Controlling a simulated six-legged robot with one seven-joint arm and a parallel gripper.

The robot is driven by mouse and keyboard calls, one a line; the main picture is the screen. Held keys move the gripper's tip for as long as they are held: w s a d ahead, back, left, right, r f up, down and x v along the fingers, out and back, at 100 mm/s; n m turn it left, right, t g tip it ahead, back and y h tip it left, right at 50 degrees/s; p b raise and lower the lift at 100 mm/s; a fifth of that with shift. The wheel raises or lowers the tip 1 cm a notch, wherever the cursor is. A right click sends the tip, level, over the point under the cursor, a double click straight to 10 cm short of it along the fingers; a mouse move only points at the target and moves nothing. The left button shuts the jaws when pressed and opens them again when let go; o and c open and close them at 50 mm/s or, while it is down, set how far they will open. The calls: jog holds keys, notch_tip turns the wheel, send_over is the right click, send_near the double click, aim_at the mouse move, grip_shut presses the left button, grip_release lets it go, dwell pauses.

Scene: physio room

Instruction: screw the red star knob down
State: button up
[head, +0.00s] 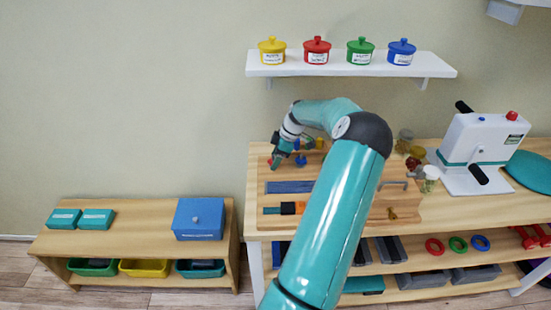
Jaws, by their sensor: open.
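A small red part (270,160), which looks like the red star knob, shows at the back left of the wooden board (256,180) on the workbench. It is mostly hidden by my gripper (275,164). My gripper points down right at the red part, with its jaws open. I cannot tell whether the fingers touch the knob or stand around it. A blue knob (300,160) stands on the board just to the right. Another blue part (320,143) and a yellow one are behind it, partly hidden by my wrist.
My arm crosses the middle of the bench and hides part of the board. A white machine with black handles (480,150) stands at the right. A low bench (130,225) with a blue box (199,219) is at the left. A shelf (350,70) with lidded pots hangs above.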

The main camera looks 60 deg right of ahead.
jog(key=shift+w+f, duration=0.1)
jog(key=shift+f, duration=0.15)
jog(key=c, duration=1)
jog(key=shift+m, duration=0.3)
